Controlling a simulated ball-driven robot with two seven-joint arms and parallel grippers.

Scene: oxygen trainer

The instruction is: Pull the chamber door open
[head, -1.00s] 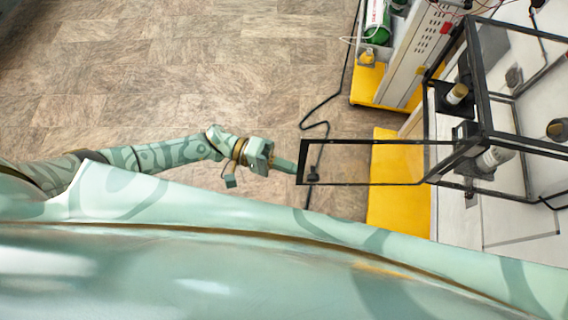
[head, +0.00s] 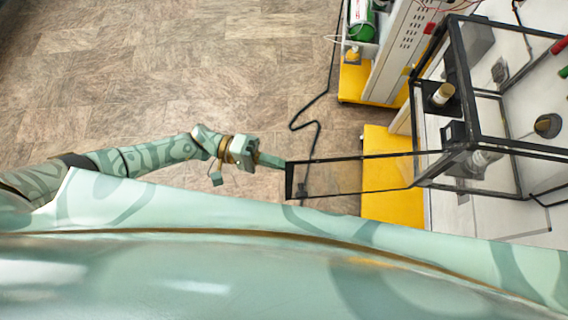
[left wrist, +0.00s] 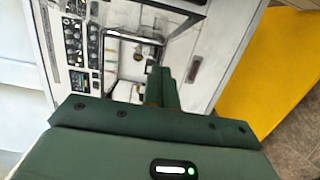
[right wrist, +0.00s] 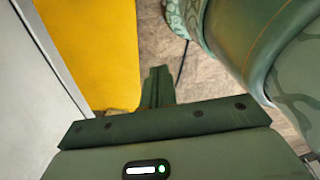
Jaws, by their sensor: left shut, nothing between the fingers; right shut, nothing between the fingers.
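The chamber (head: 478,140) is a black-framed clear box at the right of the head view. Its door (head: 350,158), a black-framed clear panel, stands swung out to the left from the chamber's near corner. My left gripper (head: 278,161) is shut and empty, its fingertips at the upper corner of the door's free end; I cannot tell whether they touch. In the left wrist view its shut fingers (left wrist: 162,85) point toward the black frame. My right gripper (right wrist: 158,80) is shut and empty in its wrist view, over the floor, and is outside the head view.
Yellow bases (head: 390,185) lie under the white equipment. A green cylinder (head: 361,20) stands at the back, and a black cable (head: 305,124) runs over the floor. A panel of gauges (left wrist: 75,45) shows in the left wrist view. Open floor (head: 150,70) lies to the left.

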